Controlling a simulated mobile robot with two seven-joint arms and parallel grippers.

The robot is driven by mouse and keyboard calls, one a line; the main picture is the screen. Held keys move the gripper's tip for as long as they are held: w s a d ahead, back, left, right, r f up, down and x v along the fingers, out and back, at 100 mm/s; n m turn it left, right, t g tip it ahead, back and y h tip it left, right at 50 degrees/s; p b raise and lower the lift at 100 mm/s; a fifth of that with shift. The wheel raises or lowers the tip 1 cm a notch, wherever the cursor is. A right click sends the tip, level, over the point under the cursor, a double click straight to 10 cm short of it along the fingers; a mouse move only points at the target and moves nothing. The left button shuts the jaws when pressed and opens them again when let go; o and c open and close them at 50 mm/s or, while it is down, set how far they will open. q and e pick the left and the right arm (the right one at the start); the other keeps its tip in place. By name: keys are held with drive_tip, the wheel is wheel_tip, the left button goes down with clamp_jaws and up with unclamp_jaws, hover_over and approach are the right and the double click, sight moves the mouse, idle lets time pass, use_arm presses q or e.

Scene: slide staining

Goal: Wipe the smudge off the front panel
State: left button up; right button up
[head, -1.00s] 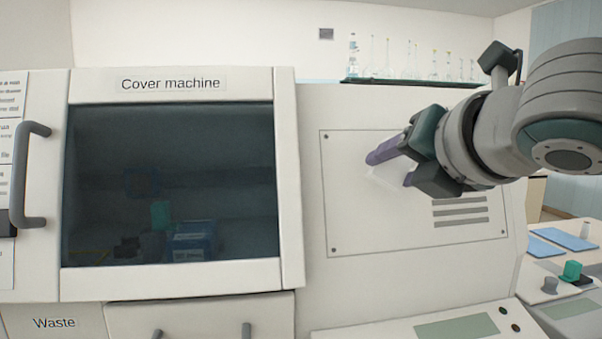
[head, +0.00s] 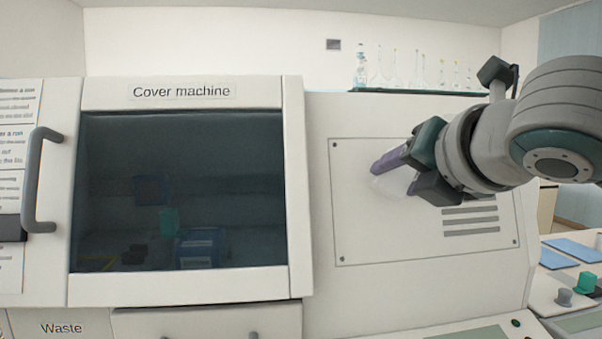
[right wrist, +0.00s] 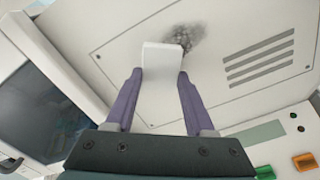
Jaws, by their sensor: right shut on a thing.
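The front panel (head: 365,235) is a pale plate with corner screws and vent slots, right of the cover machine's dark window. The dark grey smudge (right wrist: 186,38) shows on it in the right wrist view, left of the slots and just beyond the wipe; I cannot make it out in the head view. My right gripper (head: 392,177) is shut on a white wipe (right wrist: 161,72), held between its purple fingers. The wipe (head: 388,187) is at the panel in the head view; whether it touches is unclear. My left gripper is not in view.
The cover machine's window (head: 180,190) with a grey handle (head: 38,180) is at left. Vent slots (right wrist: 258,60) lie beside the smudge. Glassware (head: 415,70) stands on a shelf behind. Blue mats (head: 572,249) and a green block (head: 588,282) are on the right-hand table.

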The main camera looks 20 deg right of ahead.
drive_tip(key=shift+x, duration=0.85)
drive_tip(key=shift+d, duration=0.1)
